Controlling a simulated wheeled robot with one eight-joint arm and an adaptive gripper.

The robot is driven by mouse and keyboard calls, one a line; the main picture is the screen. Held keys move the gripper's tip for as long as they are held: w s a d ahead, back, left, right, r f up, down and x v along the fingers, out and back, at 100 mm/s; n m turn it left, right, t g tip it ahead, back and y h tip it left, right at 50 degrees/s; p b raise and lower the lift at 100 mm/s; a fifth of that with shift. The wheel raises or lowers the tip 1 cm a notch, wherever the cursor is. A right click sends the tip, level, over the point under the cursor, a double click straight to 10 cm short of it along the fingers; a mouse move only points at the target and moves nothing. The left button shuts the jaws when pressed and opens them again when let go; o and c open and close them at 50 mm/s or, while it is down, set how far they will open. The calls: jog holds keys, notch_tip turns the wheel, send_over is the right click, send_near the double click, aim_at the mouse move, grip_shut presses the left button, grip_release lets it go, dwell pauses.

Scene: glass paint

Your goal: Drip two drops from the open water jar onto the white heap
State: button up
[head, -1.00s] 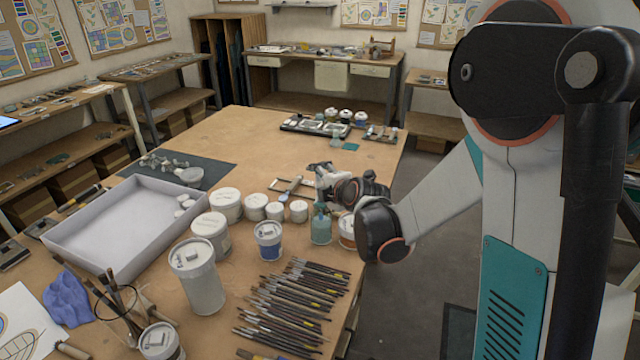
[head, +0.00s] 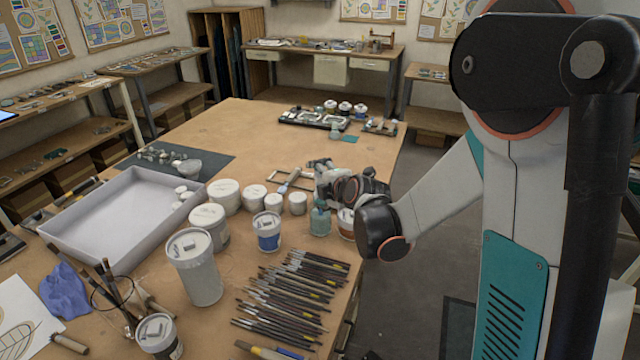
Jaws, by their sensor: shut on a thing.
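My gripper (head: 316,165) is at the right part of the table, just behind a teal bottle (head: 320,220) and right of small white lidded tubs. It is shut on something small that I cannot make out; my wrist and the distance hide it. Several small jars (head: 345,108) stand at the back of the table; I cannot tell which jar is the open water jar. I cannot pick out the white heap for sure. A thin tool with a pale handle (head: 289,181) lies left of my gripper, by a pale rectangular outline.
A shallow grey tray (head: 110,225) lies at left. White tubs, a tall white container (head: 195,270) and a blue-labelled tub (head: 267,232) crowd the middle. Many brushes (head: 290,300) lie in front. The table behind my gripper is mostly clear up to a black tray (head: 305,126).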

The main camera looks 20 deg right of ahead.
jog(key=shift+r, duration=0.15)
jog(key=shift+w+d+r+p, duration=0.1)
jog(key=shift+w+r+p, duration=0.15)
jog(key=shift+r+p, duration=0.45)
jog(key=shift+w+a+r+p, duration=0.1)
jog(key=shift+w+r+p, duration=0.25)
jog(key=shift+r, duration=0.6)
jog(key=shift+w+d+r+p, duration=0.1)
jog(key=shift+w+r+p, duration=0.05)
jog(key=shift+r+p, duration=2)
jog(key=shift+r, duration=0.9)
jog(key=shift+f, duration=0.1)
